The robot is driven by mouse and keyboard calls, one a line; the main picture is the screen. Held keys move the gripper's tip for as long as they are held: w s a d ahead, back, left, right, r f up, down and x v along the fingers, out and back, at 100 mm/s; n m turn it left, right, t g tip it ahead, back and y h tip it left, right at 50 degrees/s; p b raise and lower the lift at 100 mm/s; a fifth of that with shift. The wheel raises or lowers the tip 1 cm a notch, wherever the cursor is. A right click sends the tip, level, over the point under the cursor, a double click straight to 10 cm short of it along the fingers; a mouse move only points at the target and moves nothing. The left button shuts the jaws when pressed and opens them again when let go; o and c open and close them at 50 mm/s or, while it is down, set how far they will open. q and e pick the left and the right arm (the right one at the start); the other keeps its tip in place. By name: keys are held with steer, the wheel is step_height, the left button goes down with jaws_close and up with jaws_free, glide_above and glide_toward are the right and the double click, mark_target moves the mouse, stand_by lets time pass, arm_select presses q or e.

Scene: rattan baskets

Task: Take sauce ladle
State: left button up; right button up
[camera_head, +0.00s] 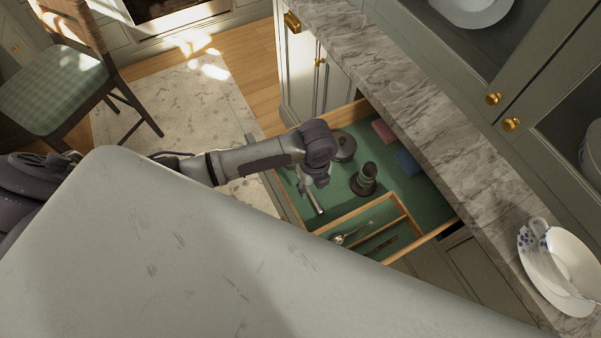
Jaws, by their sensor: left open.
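An open drawer (440,229) with wooden sides and a green lining shows at the center. In its divided front part lies a shiny silver utensil (339,239) with a rounded end, which looks like the sauce ladle. My right gripper is not in view.
The drawer also holds a dark round stand (364,180), a dark round piece (344,147), a pink block (383,131), a blue block (407,163) and a thin dark utensil (381,246). Wooden dividers (401,208) rise near the utensil. The marble counter (440,125) overhangs behind, with white dishes (552,270).

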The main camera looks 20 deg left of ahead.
mark_target(312, 195)
arm_select(q)
step_height(312, 195, down, 4)
steer(key=shift+s+f+p, duration=0.1)
steer(key=shift+f+p, duration=0.1)
steer(key=shift+p, duration=0.15)
steer(key=shift+f, duration=0.2)
steer(key=shift+c, duration=0.6)
jaws_close()
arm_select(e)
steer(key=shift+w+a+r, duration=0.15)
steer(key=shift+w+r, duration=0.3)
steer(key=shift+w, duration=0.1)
